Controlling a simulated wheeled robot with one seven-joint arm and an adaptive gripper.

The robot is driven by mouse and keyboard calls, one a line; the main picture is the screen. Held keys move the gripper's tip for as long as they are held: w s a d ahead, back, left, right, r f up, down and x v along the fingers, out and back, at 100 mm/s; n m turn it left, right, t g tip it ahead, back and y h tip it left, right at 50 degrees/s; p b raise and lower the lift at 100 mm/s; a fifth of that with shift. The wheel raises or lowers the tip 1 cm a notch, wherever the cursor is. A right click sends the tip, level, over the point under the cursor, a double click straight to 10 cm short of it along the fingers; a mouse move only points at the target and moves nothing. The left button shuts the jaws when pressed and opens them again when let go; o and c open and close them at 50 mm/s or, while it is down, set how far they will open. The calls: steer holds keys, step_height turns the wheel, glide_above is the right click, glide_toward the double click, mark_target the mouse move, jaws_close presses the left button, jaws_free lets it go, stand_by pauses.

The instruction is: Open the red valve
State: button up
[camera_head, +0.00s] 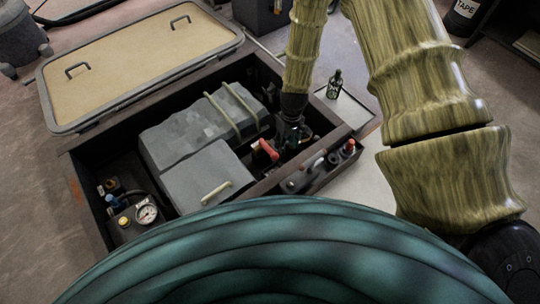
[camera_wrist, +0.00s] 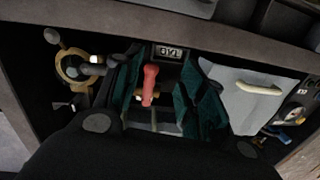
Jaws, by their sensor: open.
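The red valve (camera_wrist: 149,84) shows as a red handle in the wrist view, standing roughly upright in the picture below a small dark label plate with white letters. It also shows in the head view as a red handle (camera_head: 266,150) inside the open hatch, beside the grey boxes. My gripper (camera_head: 292,136) reaches down into the hatch just right of the handle in the head view. In the wrist view my gripper (camera_wrist: 163,88) is open, with a dark green finger on each side of the handle in the picture. I cannot tell whether either finger touches it.
Grey boxes (camera_head: 190,145) with cream handles fill the middle of the hatch. A pressure gauge (camera_head: 146,214) sits in its lower left corner. A brass ring fitting (camera_wrist: 74,68) lies left of the gripper. The removed hatch cover (camera_head: 140,65) and a dark bottle (camera_head: 334,84) are outside.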

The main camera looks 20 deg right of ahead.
steer(key=n+y+b, duration=0.1)
steer(key=b, duration=0.8)
glide_toward(270, 149)
steer(key=f+b, duration=0.1)
steer(key=f, duration=0.2)
steer(key=f+b, duration=0.2)
steer(key=f, duration=0.1)
steer(key=a+f+b, duration=0.1)
steer(key=f+b, duration=0.1)
steer(key=f, duration=0.1)
steer(key=shift+s+a, duration=0.15)
steer(key=shift+s, duration=0.25)
steer(key=shift+c, duration=0.2)
